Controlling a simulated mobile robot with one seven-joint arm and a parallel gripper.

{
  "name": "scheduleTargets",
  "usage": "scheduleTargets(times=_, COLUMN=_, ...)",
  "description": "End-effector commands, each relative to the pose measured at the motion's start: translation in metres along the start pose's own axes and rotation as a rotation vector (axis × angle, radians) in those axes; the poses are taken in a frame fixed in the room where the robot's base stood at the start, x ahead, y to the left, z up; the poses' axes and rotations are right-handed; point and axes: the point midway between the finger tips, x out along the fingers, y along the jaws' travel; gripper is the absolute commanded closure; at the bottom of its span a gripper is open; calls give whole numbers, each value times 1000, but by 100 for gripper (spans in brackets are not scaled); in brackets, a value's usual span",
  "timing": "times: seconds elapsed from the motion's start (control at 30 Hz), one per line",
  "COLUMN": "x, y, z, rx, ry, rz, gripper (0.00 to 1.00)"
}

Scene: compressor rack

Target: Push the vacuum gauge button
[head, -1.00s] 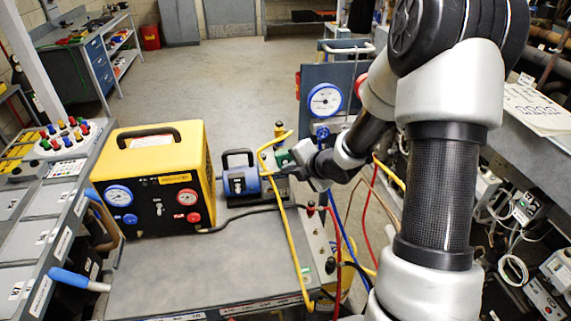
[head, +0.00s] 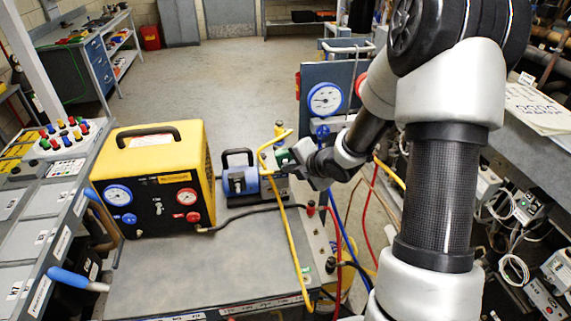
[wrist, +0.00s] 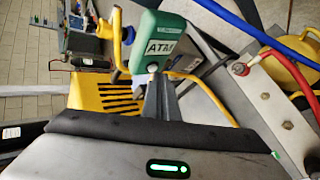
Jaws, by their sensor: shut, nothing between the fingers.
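The vacuum gauge is a green box (wrist: 165,42) with "ATM" on its display, at the upper middle of the wrist view. A small pale round button (wrist: 152,68) sits on its face below the display. My gripper (wrist: 157,78) is shut and empty, its fingertips pointing at the gauge just below the button. Whether the tips touch the button I cannot tell. In the head view the green gauge (head: 285,157) is partly hidden by my gripper, beside the blue pump (head: 240,181).
A yellow machine (head: 150,180) with two dials stands left on the grey cart (head: 200,280). A yellow hose (head: 293,225) runs past the gauge, and red and blue hoses hang to the right. A blue-rimmed dial (head: 325,99) stands behind.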

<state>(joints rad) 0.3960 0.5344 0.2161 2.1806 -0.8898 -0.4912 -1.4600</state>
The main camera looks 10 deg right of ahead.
Motion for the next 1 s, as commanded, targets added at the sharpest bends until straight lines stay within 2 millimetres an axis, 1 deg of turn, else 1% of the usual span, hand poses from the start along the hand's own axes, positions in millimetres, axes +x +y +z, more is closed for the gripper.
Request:
scheduleTargets(times=0.03, x=-1, y=-3, z=-2, rx=0, ry=0, rz=0, gripper=100)
scheduleTargets(times=0.33, x=-4, y=-3, z=-3, rx=0, ry=0, rz=0, gripper=100)
scheduleTargets(times=0.47, x=-6, y=-6, z=-5, rx=0, ry=0, rz=0, gripper=100)
scheduleTargets(times=1.0, x=-42, y=-32, z=-31, rx=1, ry=-1, rz=-1, gripper=100)
